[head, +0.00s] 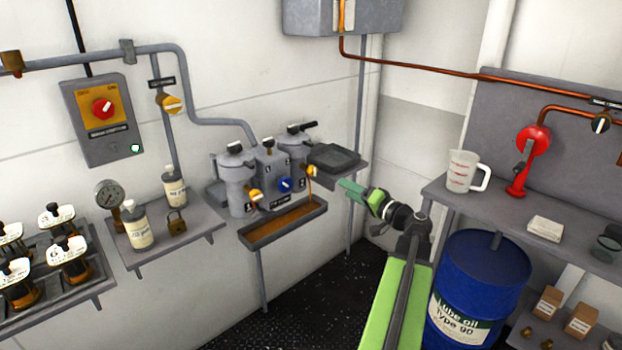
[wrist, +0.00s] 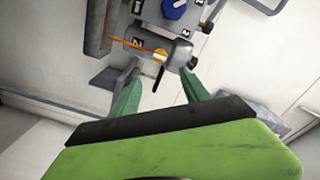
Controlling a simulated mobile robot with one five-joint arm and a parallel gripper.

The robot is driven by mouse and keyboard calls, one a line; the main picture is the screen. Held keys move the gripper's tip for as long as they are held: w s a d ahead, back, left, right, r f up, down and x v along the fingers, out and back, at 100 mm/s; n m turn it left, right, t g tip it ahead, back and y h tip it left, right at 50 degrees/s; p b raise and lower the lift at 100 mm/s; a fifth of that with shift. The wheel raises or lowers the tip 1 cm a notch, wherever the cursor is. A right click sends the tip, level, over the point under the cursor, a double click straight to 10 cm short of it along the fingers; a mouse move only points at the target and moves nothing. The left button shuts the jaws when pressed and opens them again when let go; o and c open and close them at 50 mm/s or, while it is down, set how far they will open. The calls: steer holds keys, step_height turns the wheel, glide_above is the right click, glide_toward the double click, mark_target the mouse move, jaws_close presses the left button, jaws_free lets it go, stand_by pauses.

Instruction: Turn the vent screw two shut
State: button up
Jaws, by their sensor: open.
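Vent screw two (head: 313,171) is a small yellow-orange knob low on the right filter pot (head: 297,150). In the wrist view the screw (wrist: 160,56) shows a white mark, beside a label that seems to read 2. A thin orange stream (head: 309,188) runs from it towards the drip tray (head: 283,227); the stream also shows in the wrist view (wrist: 130,46). My gripper (head: 346,187) is open and empty, just right of the screw. In the wrist view its green fingers (wrist: 161,70) are spread to either side of the knob, apparently not touching it.
A second yellow knob (head: 256,195) is on the left pot (head: 236,175), with a blue knob (head: 285,185) between the pots. A blue oil drum (head: 476,288) stands under the right shelf (head: 480,220).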

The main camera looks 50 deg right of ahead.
mark_target(315, 172)
steer(key=w, duration=1)
steer(key=w+d, duration=0.1)
steer(key=w, duration=0.5)
steer(key=shift+c, duration=0.3)
